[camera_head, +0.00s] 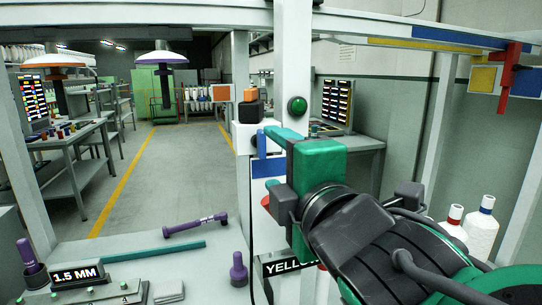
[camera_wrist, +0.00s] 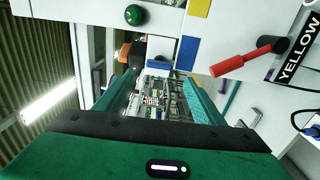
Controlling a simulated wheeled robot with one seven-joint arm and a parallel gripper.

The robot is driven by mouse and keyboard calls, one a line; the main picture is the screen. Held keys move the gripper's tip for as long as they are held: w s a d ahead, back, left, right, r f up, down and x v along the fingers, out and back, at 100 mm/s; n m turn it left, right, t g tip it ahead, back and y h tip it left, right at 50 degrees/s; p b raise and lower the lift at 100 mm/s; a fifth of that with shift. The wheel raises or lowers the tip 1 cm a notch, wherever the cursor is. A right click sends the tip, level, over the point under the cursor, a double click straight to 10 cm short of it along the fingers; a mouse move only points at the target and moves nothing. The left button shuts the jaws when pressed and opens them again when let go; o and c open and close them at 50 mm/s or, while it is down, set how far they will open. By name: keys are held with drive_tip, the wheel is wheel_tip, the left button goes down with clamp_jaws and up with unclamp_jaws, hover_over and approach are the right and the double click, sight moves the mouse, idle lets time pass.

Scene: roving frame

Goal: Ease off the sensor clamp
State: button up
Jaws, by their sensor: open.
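My gripper (camera_head: 269,158), green with teal fingers, is open and empty in front of the white post. It also shows in the wrist view (camera_wrist: 160,80), with a gap between the fingers. An orange and black block (camera_head: 249,107) sits on the post, above and left of the fingers; it looks like the sensor, and it shows in the wrist view (camera_wrist: 131,52). Below it a small blue lever (camera_head: 261,144) sticks out near the upper finger; in the wrist view the blue lever (camera_wrist: 160,63) lies beyond the fingertips. I cannot tell which part is the clamp.
A red handle (camera_wrist: 238,61) stands out beside the YELLOW label (camera_wrist: 297,58). A green button (camera_head: 297,105) is on the post. Purple tools (camera_head: 196,224) and a teal rod (camera_head: 155,252) lie on the bench. The aisle behind is clear.

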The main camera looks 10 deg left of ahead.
drive_tip(key=shift+v, duration=1.6)
drive_tip(key=w+d+f+m+g+h, duration=0.1)
drive_tip(key=w+d+f+m+h, duration=0.4)
drive_tip(key=d, duration=0.3)
drive_tip(key=w+d+f+m+g+h, duration=0.1)
drive_tip(key=w+d+f+m+h, duration=0.25)
drive_tip(key=w+d, duration=0.4)
drive_tip(key=d+f+m+g+h, duration=0.2)
drive_tip(key=d+f+m, duration=0.15)
drive_tip(key=d, duration=0.45)
drive_tip(key=d+f+m+g+h, duration=0.1)
drive_tip(key=d+f+m, duration=0.2)
drive_tip(key=d+f, duration=0.35)
drive_tip(key=s+d+f+m+g+h, duration=0.1)
drive_tip(key=s+d+f+m+g, duration=0.25)
drive_tip(key=d, duration=0.35)
drive_tip(key=s+d+f+m+g, duration=0.2)
drive_tip(key=s+d+m, duration=0.25)
drive_tip(key=d, duration=0.25)
drive_tip(key=s+d+f+m+g+y, duration=0.1)
drive_tip(key=s+d+f+m+g, duration=0.1)
drive_tip(key=s+m, duration=0.2)
drive_tip(key=s+d+f+m+g+y, duration=0.2)
drive_tip(key=s+f+m, duration=0.1)
drive_tip(key=s, duration=0.7)
drive_tip(key=shift+s+d+m+g, duration=0.3)
drive_tip(key=shift+d+m+g, duration=0.1)
drive_tip(key=shift+m, duration=0.1)
